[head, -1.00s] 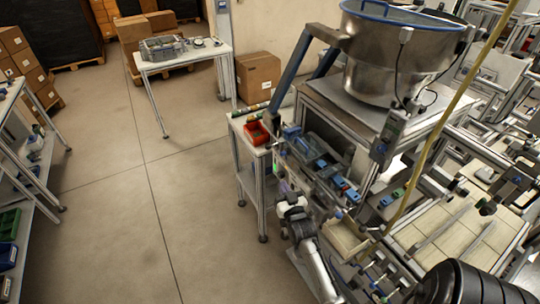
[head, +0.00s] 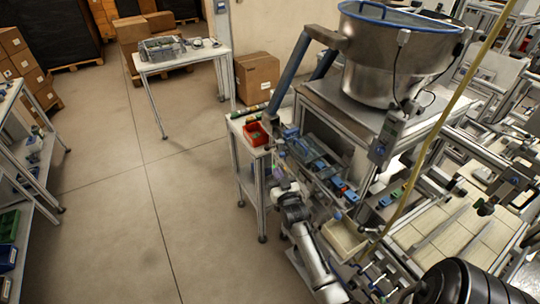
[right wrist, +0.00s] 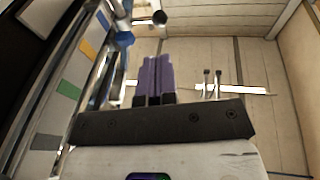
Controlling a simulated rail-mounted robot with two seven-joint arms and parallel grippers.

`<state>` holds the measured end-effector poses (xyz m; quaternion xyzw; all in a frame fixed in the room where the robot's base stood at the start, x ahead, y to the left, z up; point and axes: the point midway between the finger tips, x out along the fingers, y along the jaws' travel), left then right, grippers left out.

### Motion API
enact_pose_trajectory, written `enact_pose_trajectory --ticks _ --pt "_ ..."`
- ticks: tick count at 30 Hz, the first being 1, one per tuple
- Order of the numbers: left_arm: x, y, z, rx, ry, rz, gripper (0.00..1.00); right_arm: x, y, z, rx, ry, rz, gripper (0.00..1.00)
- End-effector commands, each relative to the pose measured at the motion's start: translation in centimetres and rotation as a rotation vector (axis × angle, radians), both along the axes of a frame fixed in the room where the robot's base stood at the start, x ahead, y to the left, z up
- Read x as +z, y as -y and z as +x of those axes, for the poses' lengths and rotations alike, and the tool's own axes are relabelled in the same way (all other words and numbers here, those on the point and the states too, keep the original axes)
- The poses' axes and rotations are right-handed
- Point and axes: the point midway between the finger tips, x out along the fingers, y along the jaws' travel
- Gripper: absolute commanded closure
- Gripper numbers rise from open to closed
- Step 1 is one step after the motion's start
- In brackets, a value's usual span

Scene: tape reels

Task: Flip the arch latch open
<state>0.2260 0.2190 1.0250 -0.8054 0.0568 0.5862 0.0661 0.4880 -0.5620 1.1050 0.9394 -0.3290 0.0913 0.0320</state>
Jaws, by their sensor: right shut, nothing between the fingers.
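My right gripper (head: 282,174) is at the left front face of the machine, below the hopper. In the right wrist view its two purple fingers (right wrist: 157,78) are together with nothing between them. I cannot make out the arch latch with certainty in either view; it is too small or hidden by my arm. In the right wrist view a metal rod with a dark round end (right wrist: 159,17) lies beyond the fingertips, apart from them. My left gripper is not in view.
A steel hopper (head: 395,55) stands on the machine frame. A red bin (head: 256,134) sits on the side table left of the gripper. In the right wrist view a panel with coloured labels (right wrist: 68,89) runs along the left. Open floor (head: 120,200) lies left.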

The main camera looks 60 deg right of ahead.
Motion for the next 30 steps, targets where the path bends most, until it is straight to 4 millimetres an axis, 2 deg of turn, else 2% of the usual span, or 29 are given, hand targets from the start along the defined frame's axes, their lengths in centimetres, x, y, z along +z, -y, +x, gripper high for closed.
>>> enact_pose_trajectory --ticks 6,13,20,30 --pt "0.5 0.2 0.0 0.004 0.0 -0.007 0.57 0.9 2.5 3.2 0.0 0.0 0.0 1.0" --pt "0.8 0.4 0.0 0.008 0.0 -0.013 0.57 1.4 4.3 5.4 0.0 0.0 0.0 1.0" --pt "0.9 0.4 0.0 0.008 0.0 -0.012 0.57 1.6 5.1 6.3 0.0 0.0 0.0 1.0" --pt "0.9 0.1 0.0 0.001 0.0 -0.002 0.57 1.6 5.1 6.5 0.0 0.0 0.0 1.0"
